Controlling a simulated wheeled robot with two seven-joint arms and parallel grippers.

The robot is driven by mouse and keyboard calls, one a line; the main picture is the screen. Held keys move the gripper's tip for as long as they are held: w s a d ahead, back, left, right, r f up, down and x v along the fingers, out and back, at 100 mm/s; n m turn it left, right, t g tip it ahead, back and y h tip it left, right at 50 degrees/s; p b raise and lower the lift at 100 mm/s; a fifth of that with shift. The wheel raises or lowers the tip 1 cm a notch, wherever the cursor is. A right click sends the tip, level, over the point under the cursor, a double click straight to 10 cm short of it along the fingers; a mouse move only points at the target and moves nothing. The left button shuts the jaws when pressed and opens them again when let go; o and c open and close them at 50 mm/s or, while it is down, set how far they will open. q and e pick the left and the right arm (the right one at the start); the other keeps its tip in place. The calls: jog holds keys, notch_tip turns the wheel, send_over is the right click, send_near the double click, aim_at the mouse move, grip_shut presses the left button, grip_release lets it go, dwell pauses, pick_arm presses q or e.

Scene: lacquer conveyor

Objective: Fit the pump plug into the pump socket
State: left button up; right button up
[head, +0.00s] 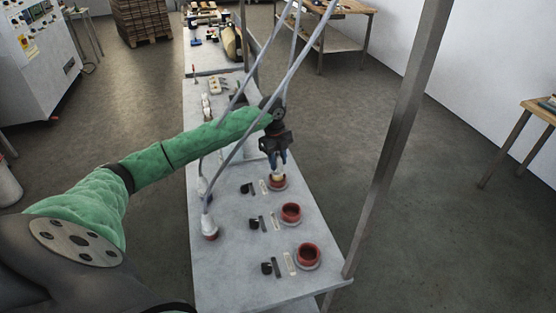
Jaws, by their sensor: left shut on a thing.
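My left gripper (278,163) points down over the bench, below a green-sleeved arm. It is shut on a small pale plug (278,177), most of which the fingers hide. The plug is at the farthest of the red ring-shaped sockets (278,186) on the right side of the bench. I cannot tell whether it is inside the ring or just above it. Two more red sockets stand nearer, a middle one (291,212) and a near one (307,255), both looking empty. Labels are too small to read. My right gripper is not in view.
A white plug on a grey cable (209,222) sits at a red base on the bench's left edge. Black clips (267,267) and pale strips lie beside the sockets. Grey cables cross above the arm. A metal post (396,140) rises at the bench's right edge.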

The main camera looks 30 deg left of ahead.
pick_arm(q)
jog(key=shift+f+b, duration=0.5)
jog(key=shift+f, duration=0.4)
jog(key=o, duration=1.1)
jog(key=shift+o, duration=0.2)
jog(key=shift+a+r+b, duration=0.15)
jog(key=shift+r+b, duration=0.2)
jog(key=shift+r, duration=0.2)
jog(key=r, duration=0.2)
jog(key=r+b, duration=0.2)
jog(key=r, duration=0.1)
jog(key=shift+w+a+r, duration=0.15)
jog(key=shift+a+r, duration=0.3)
jog(key=shift+r, duration=0.35)
